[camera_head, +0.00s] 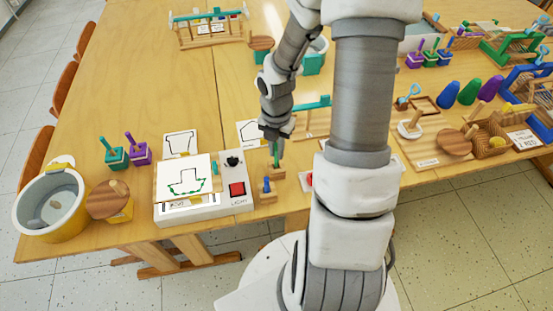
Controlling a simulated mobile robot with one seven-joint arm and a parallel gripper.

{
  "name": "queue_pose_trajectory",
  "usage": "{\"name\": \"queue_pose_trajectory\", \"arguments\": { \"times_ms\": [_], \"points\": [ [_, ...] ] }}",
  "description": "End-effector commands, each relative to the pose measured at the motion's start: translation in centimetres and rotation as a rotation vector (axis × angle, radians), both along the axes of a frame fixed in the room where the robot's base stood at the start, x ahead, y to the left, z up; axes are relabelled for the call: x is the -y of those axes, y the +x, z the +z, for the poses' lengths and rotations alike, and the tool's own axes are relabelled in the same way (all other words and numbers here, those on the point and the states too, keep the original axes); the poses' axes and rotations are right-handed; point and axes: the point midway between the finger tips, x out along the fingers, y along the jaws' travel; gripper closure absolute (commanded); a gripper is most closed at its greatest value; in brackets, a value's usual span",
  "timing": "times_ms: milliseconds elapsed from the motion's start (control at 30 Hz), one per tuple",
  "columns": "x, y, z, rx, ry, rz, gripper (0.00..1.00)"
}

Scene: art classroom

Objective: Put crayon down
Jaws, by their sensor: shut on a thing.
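My gripper (273,138) points down over the table, right of the light box. It is shut on a thin green crayon (276,155), which hangs roughly upright below the fingers. The crayon's lower end is close to a small wooden block (279,180); I cannot tell whether they touch. A blue peg-like thing (266,186) stands on a small wooden stand (265,198) just left of and in front of that block. The fingertips are small in this view.
The white light box (190,212) with a drawing sheet and red switch (237,189) is close on the left. Drawing cards (181,143) lie behind it. A teal-topped wooden rack (313,122) stands right of my gripper. The yellow-rimmed bucket (50,205) is far left.

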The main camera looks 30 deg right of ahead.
Motion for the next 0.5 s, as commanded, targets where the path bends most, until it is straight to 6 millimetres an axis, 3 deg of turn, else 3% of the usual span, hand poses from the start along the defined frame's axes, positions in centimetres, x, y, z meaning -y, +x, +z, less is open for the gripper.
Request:
{"name": "queue_pose_trajectory", "arguments": {
  "times_ms": [267, 500],
  "points": [
    [-0.1, -0.1, -3.8, -0.002, 0.001, 0.001, 1.00],
    [0.0, 0.0, -3.8, 0.001, 0.001, 0.000, 1.00]
  ]
}}
